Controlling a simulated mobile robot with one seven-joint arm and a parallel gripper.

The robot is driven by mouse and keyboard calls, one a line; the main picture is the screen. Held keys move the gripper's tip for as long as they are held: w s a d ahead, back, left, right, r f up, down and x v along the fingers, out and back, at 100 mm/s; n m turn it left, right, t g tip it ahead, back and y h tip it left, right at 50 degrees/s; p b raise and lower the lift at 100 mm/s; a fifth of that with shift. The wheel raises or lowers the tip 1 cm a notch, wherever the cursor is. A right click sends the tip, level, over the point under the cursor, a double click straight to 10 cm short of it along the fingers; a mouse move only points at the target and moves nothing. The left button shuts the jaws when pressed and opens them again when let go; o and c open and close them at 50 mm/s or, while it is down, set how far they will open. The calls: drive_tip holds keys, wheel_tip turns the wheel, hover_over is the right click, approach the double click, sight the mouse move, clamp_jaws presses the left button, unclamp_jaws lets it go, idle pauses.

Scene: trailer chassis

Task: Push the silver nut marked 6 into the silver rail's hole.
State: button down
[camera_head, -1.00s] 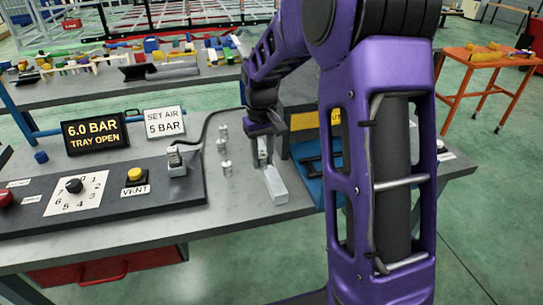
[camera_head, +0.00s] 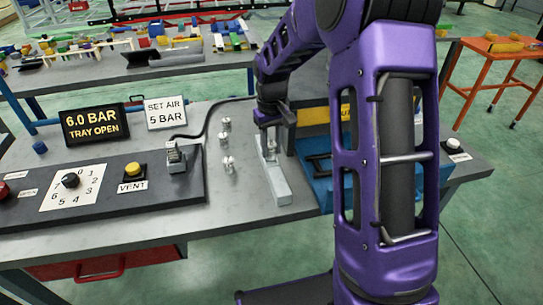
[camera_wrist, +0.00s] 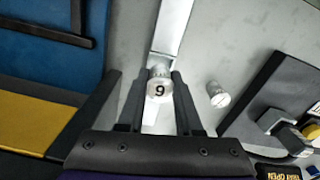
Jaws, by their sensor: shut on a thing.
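The silver rail (camera_head: 277,187) lies lengthwise on the grey table; it also shows in the wrist view (camera_wrist: 174,28). My gripper (camera_head: 268,122) is over the rail's far part. In the wrist view my gripper (camera_wrist: 161,76) is shut on a round silver nut (camera_wrist: 159,89). Its mark reads like a 9 there, but that view is turned round against the head view, so it can be a 6. The nut is over the rail; I cannot tell whether it touches it. The hole is hidden.
Several loose silver nuts (camera_head: 229,164) stand left of the rail; one is close beside my gripper in the wrist view (camera_wrist: 218,94). A dark control panel (camera_head: 105,190) with a dial is further left. A blue tray (camera_head: 322,183) is close on the right.

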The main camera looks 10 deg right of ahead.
sight(272, 158)
wheel_tip(272, 158, down, 3)
drive_tip(key=shift+r, duration=0.2)
drive_tip(key=shift+s+f, duration=0.15)
drive_tip(key=shift+f, duration=0.35)
drive_tip(key=shift+s+f+b, duration=0.25)
drive_tip(key=shift+f+b, duration=0.3)
drive_tip(key=shift+b, duration=0.1)
drive_tip(key=c, duration=0.6)
unclamp_jaws()
drive_tip(key=shift+d, duration=0.1)
drive_tip(key=r, duration=0.4)
drive_tip(key=r+p, duration=0.1)
drive_tip(key=r, duration=0.4)
drive_tip(key=r+p, duration=0.1)
drive_tip(key=r, duration=0.3)
drive_tip(key=shift+w+r, duration=0.25)
drive_tip(key=shift+w, duration=0.15)
